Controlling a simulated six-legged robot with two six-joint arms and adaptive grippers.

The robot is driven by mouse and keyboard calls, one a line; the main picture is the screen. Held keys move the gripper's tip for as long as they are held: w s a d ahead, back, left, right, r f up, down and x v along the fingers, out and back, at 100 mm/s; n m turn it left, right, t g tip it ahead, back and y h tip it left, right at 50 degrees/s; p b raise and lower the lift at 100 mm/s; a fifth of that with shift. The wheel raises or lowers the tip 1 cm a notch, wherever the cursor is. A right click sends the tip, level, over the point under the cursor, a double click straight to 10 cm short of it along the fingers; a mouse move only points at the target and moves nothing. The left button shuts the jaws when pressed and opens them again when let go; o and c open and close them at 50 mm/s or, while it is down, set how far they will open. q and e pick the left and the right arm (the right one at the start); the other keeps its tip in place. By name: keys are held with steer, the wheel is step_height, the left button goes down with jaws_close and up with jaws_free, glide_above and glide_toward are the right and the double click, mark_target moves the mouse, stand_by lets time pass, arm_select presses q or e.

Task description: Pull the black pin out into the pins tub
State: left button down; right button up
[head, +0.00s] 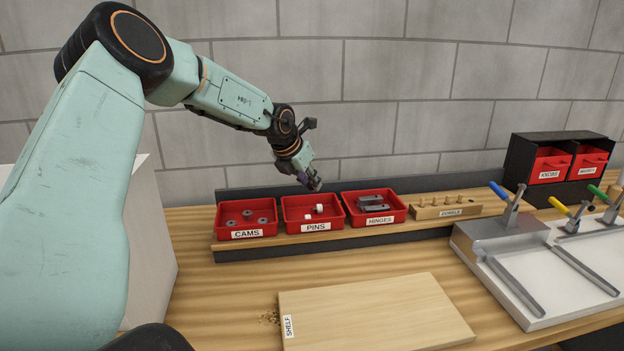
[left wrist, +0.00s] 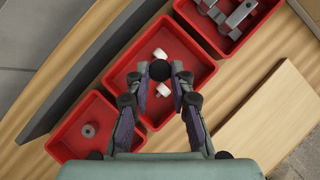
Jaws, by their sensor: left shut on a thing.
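My left gripper (head: 313,185) is raised above the red pins tub (head: 285,215), which carries a PINS label. In the left wrist view the left gripper (left wrist: 166,84) is shut on the black pin (left wrist: 159,70), whose round dark end shows between the fingertips. The black pin is over the pins tub (left wrist: 198,78), apart from its floor. Several white pins lie in the tub, one of them a white pin (head: 319,208) near its middle. The pale wooden shelf board (head: 375,312) lies flat on the bench in front. My right gripper is not in view.
The cams tub (head: 246,233) stands left of the pins tub and the hinges tub (head: 378,219) right of it. A dowel block (head: 445,212) stands further right. A white fixture (head: 540,310) with toggle clamps and a black drawer unit (head: 518,160) are at the right.

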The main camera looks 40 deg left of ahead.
arm_select(q)
steer(key=shift+s+a, duration=0.25)
steer(key=shift+w+d+n, duration=0.35)
steer(key=shift+w+n, duration=0.05)
steer(key=shift+n+p, duration=0.3)
steer(key=shift+s+a+f+b, duration=0.1)
steer(key=shift+s+f+b, duration=0.15)
steer(key=shift+f+b, duration=0.3)
steer(key=shift+s+a+f+b, duration=0.1)
steer(key=shift+s+f+b, duration=0.15)
steer(key=shift+f, duration=0.4)
steer(key=f+b, duration=0.1)
steer(key=w+f+b, duration=0.1)
steer(key=f, duration=0.1)
steer(key=shift+d, duration=0.15)
steer(key=shift+s+f+b, duration=0.35)
steer(key=shift+f+b, duration=0.1)
steer(key=shift+f, duration=0.2)
steer(key=shift+w+f, duration=0.25)
steer(key=shift+f, duration=0.05)
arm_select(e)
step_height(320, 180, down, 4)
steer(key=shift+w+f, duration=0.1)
